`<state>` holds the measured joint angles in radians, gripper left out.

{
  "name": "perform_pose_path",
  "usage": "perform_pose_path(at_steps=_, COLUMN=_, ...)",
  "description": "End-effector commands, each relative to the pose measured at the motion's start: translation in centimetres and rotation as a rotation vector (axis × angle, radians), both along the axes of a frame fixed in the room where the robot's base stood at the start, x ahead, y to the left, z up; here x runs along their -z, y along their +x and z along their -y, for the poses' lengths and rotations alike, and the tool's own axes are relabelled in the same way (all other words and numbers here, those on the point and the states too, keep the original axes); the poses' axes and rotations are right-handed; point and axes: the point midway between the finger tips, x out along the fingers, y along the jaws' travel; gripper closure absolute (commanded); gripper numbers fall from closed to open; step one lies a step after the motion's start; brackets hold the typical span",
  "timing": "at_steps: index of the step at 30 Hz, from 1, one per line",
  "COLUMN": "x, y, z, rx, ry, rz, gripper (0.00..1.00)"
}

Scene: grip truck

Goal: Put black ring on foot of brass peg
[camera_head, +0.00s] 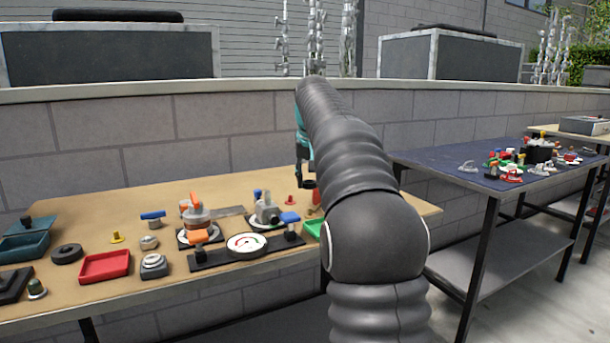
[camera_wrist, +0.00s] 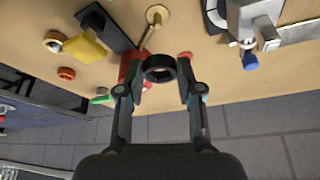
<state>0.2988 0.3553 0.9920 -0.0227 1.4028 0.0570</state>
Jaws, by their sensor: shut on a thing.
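My gripper (camera_wrist: 160,88) is shut on a black ring (camera_wrist: 159,62), held between its fingertips in the wrist view. In the head view my gripper (camera_head: 306,182) is above the back right of the wooden table, partly behind my arm. A brass peg with a round foot (camera_wrist: 157,13) stands on the table just beyond the ring in the wrist view. Its thin stem (camera_wrist: 149,34) points towards the ring. The ring is apart from the foot; whether it touches the stem I cannot tell.
A red block (camera_wrist: 129,66) and a yellow piece (camera_wrist: 86,48) are close by in the wrist view. A grey metal fixture (camera_wrist: 252,14) is at right. Another black ring (camera_head: 67,253) and a red tray (camera_head: 104,267) lie at the left of the table (camera_head: 170,190).

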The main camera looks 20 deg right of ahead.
Motion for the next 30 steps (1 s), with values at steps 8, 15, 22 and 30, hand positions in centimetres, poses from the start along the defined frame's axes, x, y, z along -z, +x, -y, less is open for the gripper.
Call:
perform_pose_path(at_steps=8, x=2.0, y=-0.1, z=0.1, rx=0.001, ry=0.0, rz=-0.002, gripper=0.99)
perform_pose_path(at_steps=15, x=4.3, y=0.0, z=-0.1, rx=-0.001, ry=0.0, rz=0.0, gripper=0.99)
perform_pose_path(at_steps=22, x=4.6, y=0.0, z=-0.1, rx=-0.002, ry=0.0, rz=0.001, gripper=0.99)
perform_pose_path(at_steps=30, x=4.7, y=0.0, z=-0.1, rx=-0.002, ry=0.0, rz=0.001, gripper=0.99)
